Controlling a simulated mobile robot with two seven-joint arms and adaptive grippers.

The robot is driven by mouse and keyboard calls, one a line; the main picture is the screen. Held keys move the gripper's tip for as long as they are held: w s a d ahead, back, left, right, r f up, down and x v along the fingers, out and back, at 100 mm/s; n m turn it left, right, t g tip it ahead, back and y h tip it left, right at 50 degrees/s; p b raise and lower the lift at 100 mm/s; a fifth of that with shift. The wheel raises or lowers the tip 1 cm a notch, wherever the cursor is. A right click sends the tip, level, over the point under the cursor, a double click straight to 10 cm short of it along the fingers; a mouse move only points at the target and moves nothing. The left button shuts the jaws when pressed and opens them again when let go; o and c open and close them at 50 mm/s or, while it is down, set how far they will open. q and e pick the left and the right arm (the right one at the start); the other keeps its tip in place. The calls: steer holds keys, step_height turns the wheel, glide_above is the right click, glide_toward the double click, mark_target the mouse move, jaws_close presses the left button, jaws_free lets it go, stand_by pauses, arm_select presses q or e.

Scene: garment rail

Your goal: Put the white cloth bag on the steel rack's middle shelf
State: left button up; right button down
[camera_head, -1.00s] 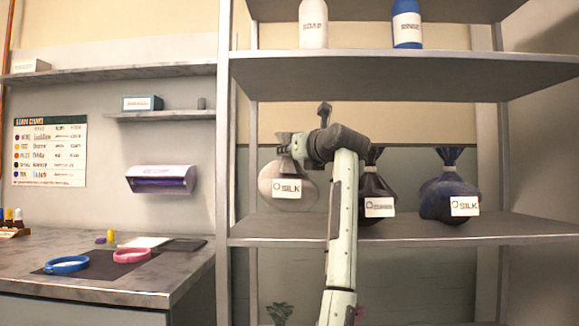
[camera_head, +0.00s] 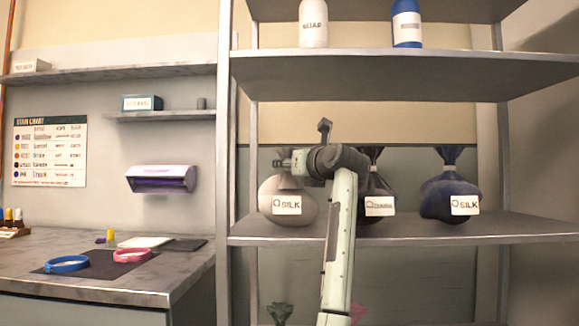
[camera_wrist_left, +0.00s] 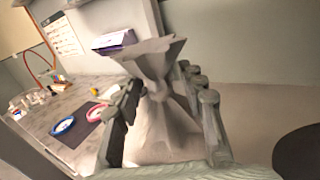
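The white cloth bag (camera_head: 288,207), tied at the neck and tagged "SILK", stands upright at the left end of the steel rack's middle shelf (camera_head: 400,228); its base appears to rest on the board. My left gripper (camera_head: 285,163) is at the bag's neck, partly covering its top. In the left wrist view, the bag's neck and flared top (camera_wrist_left: 158,92) stand between the two fingers (camera_wrist_left: 160,80), which are spread with a gap on either side of the neck. My right gripper is not in view.
A dark tagged bag (camera_head: 375,190), partly behind my arm, and a blue bag (camera_head: 451,190) stand on the same shelf to the right. The upper shelf (camera_head: 400,75) with bottles is above my arm. A counter (camera_head: 120,285) with blue and pink rings is at left.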

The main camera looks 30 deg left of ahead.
arm_select(q)
steer(key=shift+s+d, duration=0.1)
steer(key=shift+d, duration=0.2)
steer(key=v, duration=1.1)
steer(key=shift+s+b, duration=0.25)
steer(key=shift+b, duration=0.2)
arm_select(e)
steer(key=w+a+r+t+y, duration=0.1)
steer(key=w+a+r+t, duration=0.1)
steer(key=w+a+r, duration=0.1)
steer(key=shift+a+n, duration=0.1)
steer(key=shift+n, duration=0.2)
arm_select(q)
steer(key=shift+d, duration=0.15)
